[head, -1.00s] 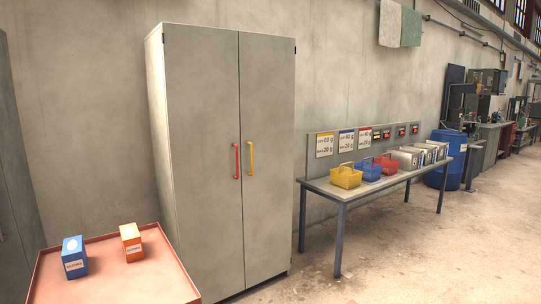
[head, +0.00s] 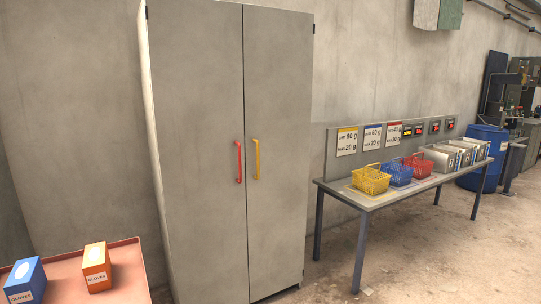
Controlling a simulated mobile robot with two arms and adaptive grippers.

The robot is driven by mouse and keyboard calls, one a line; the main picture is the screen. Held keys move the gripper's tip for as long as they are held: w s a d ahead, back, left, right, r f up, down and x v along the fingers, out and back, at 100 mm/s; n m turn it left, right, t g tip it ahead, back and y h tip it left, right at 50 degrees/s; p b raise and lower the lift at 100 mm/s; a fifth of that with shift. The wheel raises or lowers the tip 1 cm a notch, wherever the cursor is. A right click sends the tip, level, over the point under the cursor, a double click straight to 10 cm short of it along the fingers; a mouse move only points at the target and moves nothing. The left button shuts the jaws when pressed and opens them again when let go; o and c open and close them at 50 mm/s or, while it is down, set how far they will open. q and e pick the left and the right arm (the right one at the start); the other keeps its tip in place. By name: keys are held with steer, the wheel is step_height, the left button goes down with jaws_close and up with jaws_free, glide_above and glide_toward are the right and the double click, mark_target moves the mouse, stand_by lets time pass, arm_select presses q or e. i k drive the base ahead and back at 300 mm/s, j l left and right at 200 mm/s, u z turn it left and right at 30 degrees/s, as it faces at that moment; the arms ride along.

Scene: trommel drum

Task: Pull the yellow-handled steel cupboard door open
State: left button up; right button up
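A tall grey steel cupboard with two doors stands against the wall, left of centre in the head view. Its right door (head: 283,110) carries a yellow vertical handle (head: 256,159). Its left door (head: 197,95) carries a red vertical handle (head: 238,161) close beside the yellow one. Both doors look shut, with a thin dark seam between them. Neither of my grippers shows in the head view.
A red tray-topped surface (head: 128,268) with a blue box (head: 25,281) and an orange box (head: 96,267) stands at the lower left. Right of the cupboard is a table (head: 368,199) with yellow, blue and red baskets. The floor (head: 420,262) at the lower right looks clear.

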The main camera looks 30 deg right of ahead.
mark_target(278, 50)
steer(key=i+l, duration=0.15)
steer(key=l, duration=0.2)
steer(key=i+l, duration=0.15)
steer(key=l, duration=0.2)
steer(key=i+l, duration=0.15)
steer(key=l, duration=0.2)
steer(key=i+l, duration=0.15)
steer(key=l, duration=0.25)
steer(key=i+l, duration=0.15)
steer(key=l, duration=0.2)
steer(key=i+l, duration=0.15)
steer(key=l, duration=0.2)
steer(key=z, duration=0.05)
